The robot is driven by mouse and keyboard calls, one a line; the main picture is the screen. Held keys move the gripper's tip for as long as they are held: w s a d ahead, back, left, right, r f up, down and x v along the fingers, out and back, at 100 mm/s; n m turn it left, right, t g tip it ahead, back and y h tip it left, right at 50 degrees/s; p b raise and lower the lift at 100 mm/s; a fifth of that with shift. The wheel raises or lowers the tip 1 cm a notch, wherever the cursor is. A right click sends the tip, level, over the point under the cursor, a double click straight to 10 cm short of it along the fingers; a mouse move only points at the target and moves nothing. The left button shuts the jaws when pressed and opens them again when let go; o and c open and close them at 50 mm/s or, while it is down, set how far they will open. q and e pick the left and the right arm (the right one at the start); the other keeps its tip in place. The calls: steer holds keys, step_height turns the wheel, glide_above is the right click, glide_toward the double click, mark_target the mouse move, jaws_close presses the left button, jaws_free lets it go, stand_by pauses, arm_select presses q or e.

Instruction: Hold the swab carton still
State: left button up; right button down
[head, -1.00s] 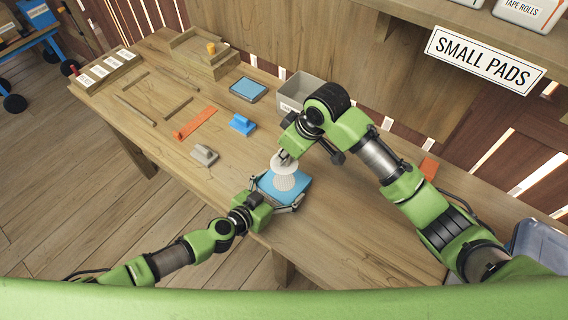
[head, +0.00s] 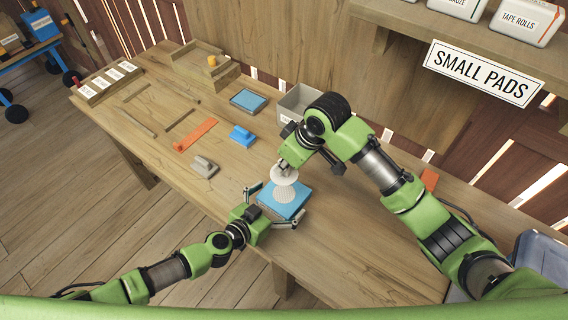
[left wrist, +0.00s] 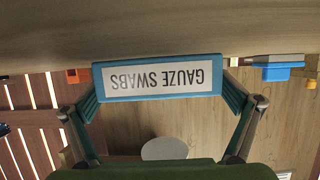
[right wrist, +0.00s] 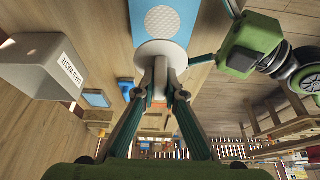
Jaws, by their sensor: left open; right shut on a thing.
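The swab carton (head: 297,205) is a flat blue box near the front edge of the bench. Its label, GAUZE SWABS, faces my left gripper in the left wrist view (left wrist: 158,79). A white textured round patch (right wrist: 166,22) shows on its top. My left gripper (head: 279,203) is open, its fingers on either side of the carton; a gap shows at one finger at least. My right gripper (right wrist: 160,78) is shut on a white round disc (head: 284,175) just above the carton. Whether the disc touches the carton is unclear.
A grey open bin (head: 298,101) stands behind my right gripper. A grey block (head: 205,167), a blue block (head: 242,136), an orange strip (head: 195,135) and a blue flat box (head: 248,101) lie to the left. The front right of the bench is clear.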

arm_select(q)
steer(key=v, duration=1)
steer(key=shift+s+a, duration=0.2)
steer(key=shift+s+a+r, duration=0.2)
steer(key=shift+s, duration=0.1)
steer(key=shift+d, duration=0.1)
